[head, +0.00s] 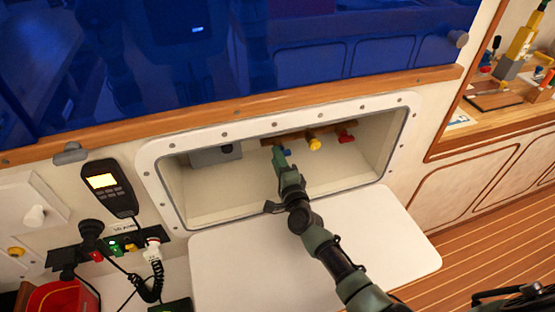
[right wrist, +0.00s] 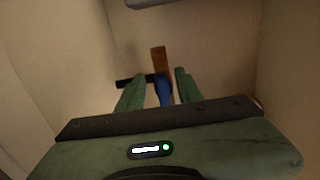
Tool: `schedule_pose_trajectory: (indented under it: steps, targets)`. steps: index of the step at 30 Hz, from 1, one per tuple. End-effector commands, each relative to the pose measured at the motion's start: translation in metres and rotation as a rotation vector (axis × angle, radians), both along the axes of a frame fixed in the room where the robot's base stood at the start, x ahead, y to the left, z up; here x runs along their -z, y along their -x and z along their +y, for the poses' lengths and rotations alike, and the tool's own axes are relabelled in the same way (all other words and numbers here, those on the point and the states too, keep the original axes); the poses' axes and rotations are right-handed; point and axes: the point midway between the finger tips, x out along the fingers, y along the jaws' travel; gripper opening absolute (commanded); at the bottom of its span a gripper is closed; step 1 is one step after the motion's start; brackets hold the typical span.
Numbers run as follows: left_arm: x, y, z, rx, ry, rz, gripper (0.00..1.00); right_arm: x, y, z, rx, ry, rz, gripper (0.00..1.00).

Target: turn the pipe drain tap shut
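Three taps sit in a row on a wooden strip at the back of the open wall recess: a blue tap (head: 286,152), a yellow tap (head: 313,143) and a red tap (head: 346,137). I cannot read which one is the pipe drain tap. My right gripper (head: 281,154) reaches into the recess at the blue tap and partly hides it. In the right wrist view the blue tap (right wrist: 163,91) lies between the two green fingers (right wrist: 158,84), with a narrow gap on each side. My left gripper is not in view.
The recess has a white bolted frame (head: 152,170), and a white flap (head: 240,265) lies folded down below it. A grey box (head: 215,154) is at the recess's back left. A handset (head: 108,187) hangs on the wall at left. A wooden ledge (head: 230,108) runs above.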

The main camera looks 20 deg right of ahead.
Motion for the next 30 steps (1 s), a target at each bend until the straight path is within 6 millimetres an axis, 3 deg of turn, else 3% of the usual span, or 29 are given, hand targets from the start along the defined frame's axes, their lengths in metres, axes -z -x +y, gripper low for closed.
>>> schedule_pose_trajectory:
  steps: [5,18,30]
  targets:
    - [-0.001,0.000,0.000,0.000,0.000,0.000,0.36,0.000,0.007,0.000,0.000,-0.001,0.000,0.35]
    - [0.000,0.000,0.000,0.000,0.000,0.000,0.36,0.001,0.073,-0.003,0.001,-0.001,0.001,0.35]
    - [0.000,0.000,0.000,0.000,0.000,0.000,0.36,0.000,0.078,-0.003,0.001,0.000,0.000,0.35]
